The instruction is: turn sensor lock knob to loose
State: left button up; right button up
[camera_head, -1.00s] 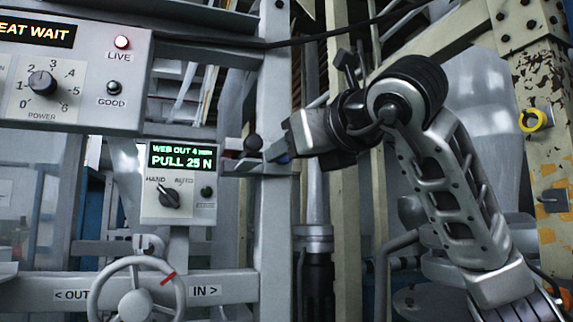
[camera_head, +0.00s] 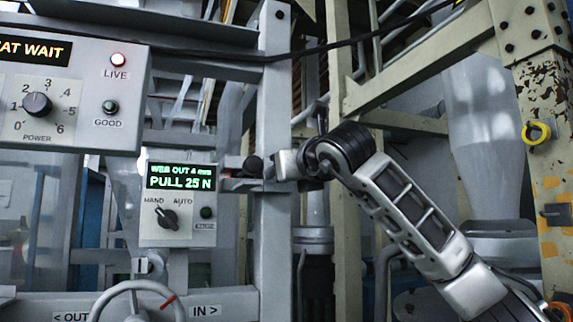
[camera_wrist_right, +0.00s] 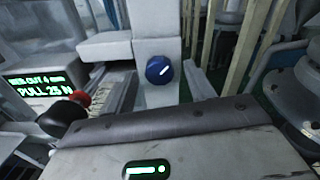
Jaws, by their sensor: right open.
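A round blue knob (camera_wrist_right: 160,69) with a white pointer mark sits on a grey post in the right wrist view. Its mark slants toward the upper right. My right gripper (camera_wrist_right: 162,80) is open, with one grey finger on each side of the knob. I cannot tell whether either finger touches it. In the head view my right gripper (camera_head: 272,166) reaches in from the right to the grey upright, and the blue knob is hidden there. Any labels for the knob's positions are not readable. My left gripper is not in view.
A black ball handle (camera_head: 253,166) is close left of the gripper; it also shows in the wrist view (camera_wrist_right: 64,116). A display box (camera_head: 180,205) reads PULL 25 N. A handwheel (camera_head: 135,290) is lower left. Frame beams (camera_head: 410,60) stand behind my arm.

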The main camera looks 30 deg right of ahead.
jog(key=shift+w+d, duration=0.1)
jog(key=shift+w, duration=0.55)
jog(key=c, duration=1)
